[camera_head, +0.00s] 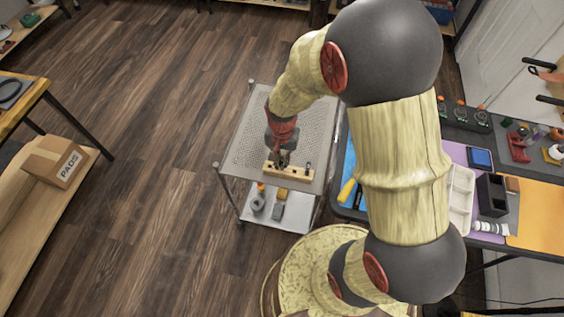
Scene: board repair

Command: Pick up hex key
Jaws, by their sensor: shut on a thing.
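My gripper (282,159) points down over a small wooden block (298,174) on the perforated top of a metal cart (243,140). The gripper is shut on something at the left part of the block. I take it to be the hex key, but it is too small and too hidden by the fingers to make out. A small dark item (307,168) stands upright in the right part of the block. I cannot tell whether the held thing is still in the block or clear of it.
The cart's lower shelf (291,212) holds several small items. A workbench at right carries a white tray (461,190), a black holder (492,195) and tools. A cardboard box (55,162) sits on a wooden shelf at left. The cart top left of the block is clear.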

